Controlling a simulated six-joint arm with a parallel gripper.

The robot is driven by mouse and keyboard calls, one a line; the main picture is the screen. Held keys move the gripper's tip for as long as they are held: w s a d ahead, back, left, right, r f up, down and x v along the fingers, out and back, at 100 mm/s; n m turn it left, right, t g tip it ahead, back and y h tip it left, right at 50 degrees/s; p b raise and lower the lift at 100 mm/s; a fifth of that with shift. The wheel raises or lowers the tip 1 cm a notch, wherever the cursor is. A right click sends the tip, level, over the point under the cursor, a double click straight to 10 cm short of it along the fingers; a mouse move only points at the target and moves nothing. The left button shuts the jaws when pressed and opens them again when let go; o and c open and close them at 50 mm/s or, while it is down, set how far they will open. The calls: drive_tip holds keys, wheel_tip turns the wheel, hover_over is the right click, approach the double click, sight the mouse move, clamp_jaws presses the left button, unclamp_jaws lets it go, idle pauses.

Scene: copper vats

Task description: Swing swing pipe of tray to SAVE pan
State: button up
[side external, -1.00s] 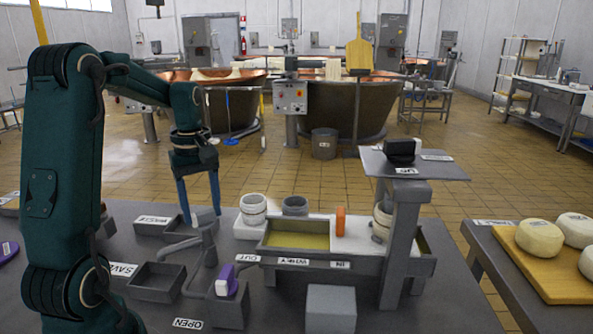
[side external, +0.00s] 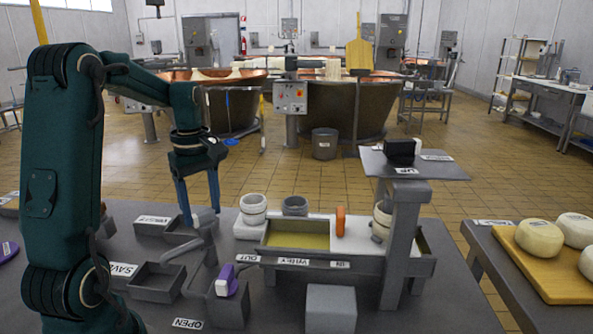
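The grey swing pipe (side external: 187,248) is at the tray's left, its spout end low near the SAVE pan. The SAVE pan (side external: 157,283) is a dark open box beside the SAVE label (side external: 124,270). The tray (side external: 400,268) is long and grey, with yellowish liquid in its left part. Contact between the fingers and this part cannot be made out.
A purple-and-white piece (side external: 226,281) sits on a grey block near the OPEN label. Another dark pan (side external: 184,229) lies behind the pipe. An orange cylinder (side external: 340,222) and a grey stand (side external: 405,235) are farther right.

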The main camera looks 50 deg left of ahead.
drive_tip(key=shift+o, duration=1.2)
drive_tip(key=shift+r, duration=2.6)
